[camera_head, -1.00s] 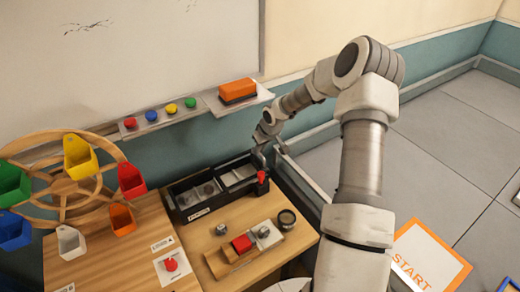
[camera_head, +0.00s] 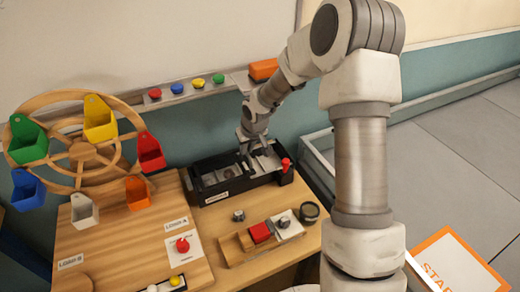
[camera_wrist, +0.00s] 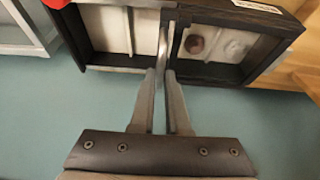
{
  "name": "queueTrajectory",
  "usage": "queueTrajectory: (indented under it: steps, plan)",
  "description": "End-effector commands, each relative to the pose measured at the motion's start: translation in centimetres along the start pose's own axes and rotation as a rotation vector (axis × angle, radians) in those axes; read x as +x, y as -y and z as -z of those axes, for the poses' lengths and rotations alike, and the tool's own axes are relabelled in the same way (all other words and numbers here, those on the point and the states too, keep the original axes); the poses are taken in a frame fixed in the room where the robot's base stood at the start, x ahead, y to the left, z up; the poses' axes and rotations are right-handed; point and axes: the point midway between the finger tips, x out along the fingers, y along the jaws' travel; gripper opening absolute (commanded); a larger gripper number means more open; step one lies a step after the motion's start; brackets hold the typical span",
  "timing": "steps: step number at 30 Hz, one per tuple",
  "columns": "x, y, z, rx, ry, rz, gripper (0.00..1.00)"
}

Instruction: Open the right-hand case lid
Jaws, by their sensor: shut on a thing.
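The black case (camera_head: 208,187) stands at the table's back edge, with two framed compartments side by side and pale insides. My gripper (camera_head: 247,147) reaches down to the middle of the case, at the inner edge of the right-hand lid (camera_head: 266,163). In the wrist view the case (camera_wrist: 235,73) is seen from behind, so its right-hand half with the lid (camera_wrist: 105,28) lies at the left. My gripper (camera_wrist: 162,75) is shut there on a thin pale upright strip by the divider, seemingly part of that lid. The fingers partly hide the strip; the lid's tilt is unclear.
A red knob (camera_head: 286,164) stands at the case's right end. A wooden holder with a red block (camera_head: 261,232), a small metal piece (camera_head: 239,215) and a dark round cup (camera_head: 310,211) are in front. The wooden wheel (camera_head: 82,150) with coloured buckets stands left.

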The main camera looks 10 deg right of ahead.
Motion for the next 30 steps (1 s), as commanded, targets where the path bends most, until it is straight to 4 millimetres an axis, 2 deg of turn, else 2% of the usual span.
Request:
queueTrajectory:
  steps: [4,14,15,19,30]
  plan:
    - [0.02,0.72,-0.04,-0.001,0.001,-0.001,0.00]
    - [-0.04,0.77,-0.02,0.000,0.001,-0.001,0.00]
    - [-0.04,0.76,-0.02,0.000,0.001,-0.001,0.21]
    - [-0.03,0.75,-0.01,0.000,0.001,-0.001,0.43]
    - [-0.50,0.72,0.05,0.001,0.000,-0.001,0.43]
